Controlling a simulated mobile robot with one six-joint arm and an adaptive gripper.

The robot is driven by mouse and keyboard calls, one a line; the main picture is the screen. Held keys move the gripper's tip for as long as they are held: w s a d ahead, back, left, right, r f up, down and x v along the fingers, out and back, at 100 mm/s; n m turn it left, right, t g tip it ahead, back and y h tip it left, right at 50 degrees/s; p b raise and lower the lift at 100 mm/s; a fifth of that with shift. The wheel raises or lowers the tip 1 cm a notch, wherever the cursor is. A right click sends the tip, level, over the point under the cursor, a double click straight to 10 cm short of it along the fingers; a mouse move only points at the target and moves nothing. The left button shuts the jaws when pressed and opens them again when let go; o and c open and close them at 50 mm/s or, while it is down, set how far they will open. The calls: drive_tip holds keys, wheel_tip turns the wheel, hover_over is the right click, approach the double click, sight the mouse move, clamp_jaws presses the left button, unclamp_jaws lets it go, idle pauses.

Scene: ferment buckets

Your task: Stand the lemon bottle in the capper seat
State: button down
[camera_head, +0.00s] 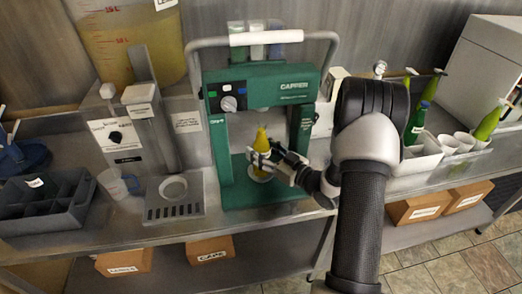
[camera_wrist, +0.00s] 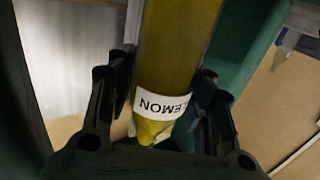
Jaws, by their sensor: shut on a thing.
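The lemon bottle (camera_head: 261,140) is yellow and stands roughly upright inside the green capper frame (camera_head: 223,150). In the wrist view the bottle (camera_wrist: 175,45) shows a white label reading LEMON, upside down. My gripper (camera_head: 266,160) is shut on the bottle, reaching in from the right, with a black finger on each side in the wrist view (camera_wrist: 165,95). The capper seat (camera_head: 260,176) is a pale round spot low in the frame, just under the gripper. The gripper partly hides the bottle's base, so I cannot tell whether it touches the seat.
The capper's posts stand close on both sides of the bottle, with its green head (camera_head: 265,88) above. A filler machine (camera_head: 125,130) and a dark divided crate (camera_head: 45,205) stand left.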

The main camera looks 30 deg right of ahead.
sight(265, 127)
drive_tip(key=shift+f, duration=0.1)
idle(0.5)
drive_tip(key=c, duration=0.7)
unclamp_jaws()
wheel_tip(265, 127, up, 10)
idle(0.4)
drive_tip(key=s+a+r, duration=0.1)
drive_tip(key=s+a, duration=0.2)
drive_tip(key=s, duration=0.9)
drive_tip(key=shift+s+a+b, duration=0.25)
drive_tip(key=shift+a+b, duration=0.05)
drive_tip(key=shift+b, duration=0.05)
